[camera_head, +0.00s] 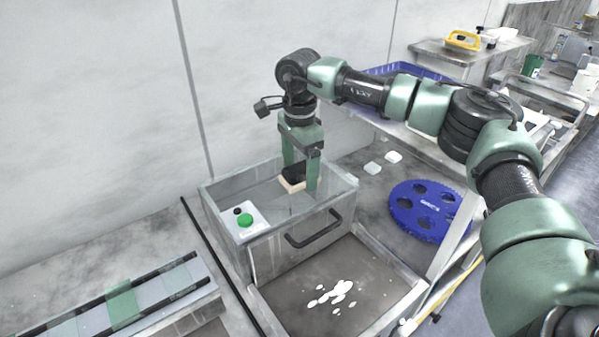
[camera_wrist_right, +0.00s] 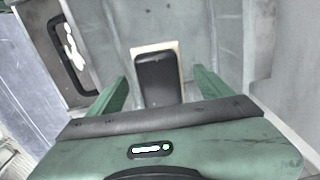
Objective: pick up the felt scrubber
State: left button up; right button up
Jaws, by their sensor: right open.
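In the right wrist view, the scrubber (camera_wrist_right: 160,78) lies between the two open fingers (camera_wrist_right: 163,84), with a gap visible on both sides. I cannot tell how far above the surface the fingertips are. My left gripper is not in view.
The scrubber's box-like machine (camera_head: 243,258) has a black handle (camera_head: 314,229) and a green button (camera_head: 245,220). A tray with white pieces (camera_head: 331,293) lies in front. A blue perforated disc (camera_head: 424,208) lies to the right. A grey wall stands close behind.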

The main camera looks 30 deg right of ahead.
jog(key=c, duration=1.6)
jog(key=shift+r, duration=0.2)
notch_tip(320, 180, up, 10)
jog(key=shift+f+b, duration=0.1)
jog(key=shift+b, duration=1.15)
notch_tip(320, 180, up, 10)
send_over(299, 167)
jog(key=shift+s, duration=0.15)
